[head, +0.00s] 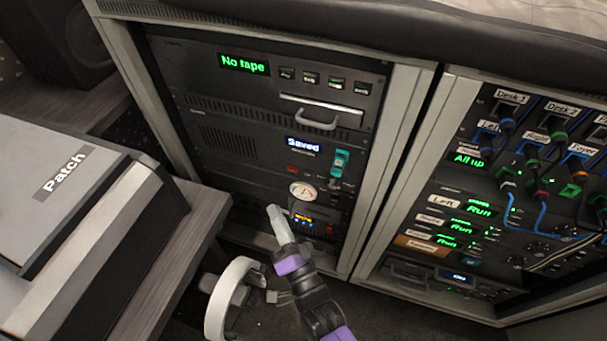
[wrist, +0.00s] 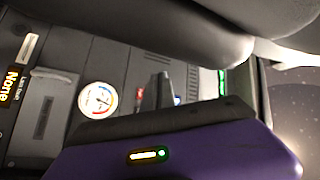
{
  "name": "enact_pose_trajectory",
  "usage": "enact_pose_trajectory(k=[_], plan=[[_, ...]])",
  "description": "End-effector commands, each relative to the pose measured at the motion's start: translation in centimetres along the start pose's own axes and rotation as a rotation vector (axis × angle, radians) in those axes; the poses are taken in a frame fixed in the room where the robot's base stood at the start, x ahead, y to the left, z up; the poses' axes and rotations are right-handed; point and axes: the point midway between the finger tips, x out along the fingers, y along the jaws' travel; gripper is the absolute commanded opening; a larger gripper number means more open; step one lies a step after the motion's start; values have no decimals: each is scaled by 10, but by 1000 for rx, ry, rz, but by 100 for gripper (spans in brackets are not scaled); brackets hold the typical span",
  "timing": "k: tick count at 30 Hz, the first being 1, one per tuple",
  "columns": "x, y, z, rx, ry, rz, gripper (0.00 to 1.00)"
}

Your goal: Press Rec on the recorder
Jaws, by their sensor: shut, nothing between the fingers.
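The rack cabinet's top unit (head: 240,90) has a green "No tape" display (head: 243,64), a row of several small dark buttons (head: 324,81) with green markings too small to read, and a slot with a handle (head: 318,118). It appears to be the recorder; no Rec label is legible. My gripper (head: 275,212) is shut and empty, low in front of the rack, apart from the top unit and well below its buttons. The wrist view shows lower units sideways, with the purple gripper body (wrist: 190,150) across the bottom; the button row is not clear there.
Below are a "Saved" display (head: 303,146), a teal item (head: 340,162), a round gauge (head: 303,191), also in the wrist view (wrist: 97,98), and a small amber display (head: 303,218). A cabled patch rack (head: 455,90) stands right. A padded edge (head: 300,30) overhangs above.

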Motion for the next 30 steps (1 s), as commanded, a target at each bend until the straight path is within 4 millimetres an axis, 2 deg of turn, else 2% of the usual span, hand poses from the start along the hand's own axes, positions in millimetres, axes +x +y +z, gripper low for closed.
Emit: enact_pose_trajectory(k=[4, 17, 30], plan=[[8, -2, 4, 15, -1, -9, 0], [10, 0, 2, 15, 0, -10, 0], [46, 26, -23, 14, 2, -10, 0]])
